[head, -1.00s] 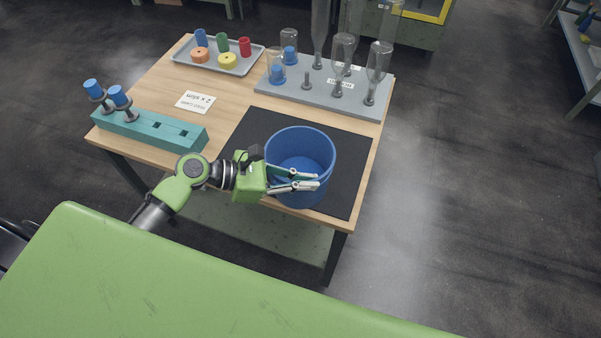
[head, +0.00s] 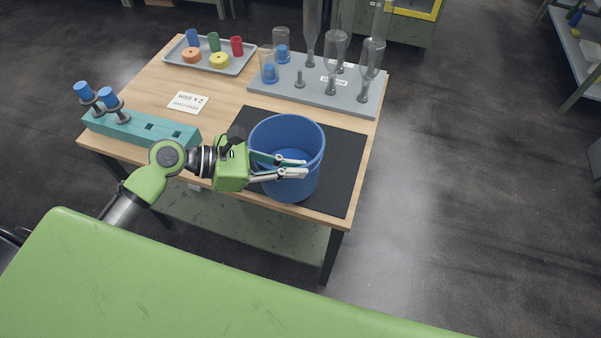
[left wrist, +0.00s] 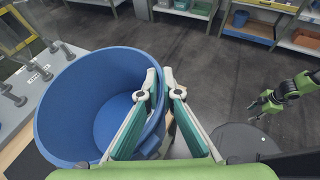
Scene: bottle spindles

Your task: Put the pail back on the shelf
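The blue pail (head: 302,178) is upright above the black mat (head: 342,185) on the wooden table; it looks slightly raised. My left gripper (head: 305,168) is at its near wall. In the left wrist view, the fingers (left wrist: 160,85) close across the pail's rim (left wrist: 98,52), one inside and one outside. The pail looks empty. My right gripper (left wrist: 255,106) shows small at the right of the left wrist view, away from the table; its finger state is unclear. Shelving (left wrist: 250,32) with boxes stands at the back there; another shelf (head: 580,60) is at the head view's right edge.
A grey rack (head: 310,92) with clear bottles on spindles stands behind the mat. A teal block (head: 150,132) with blue-topped spindles, a card (head: 188,103) and a tray (head: 176,60) of coloured pieces occupy the table's left. Floor right of the table is clear.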

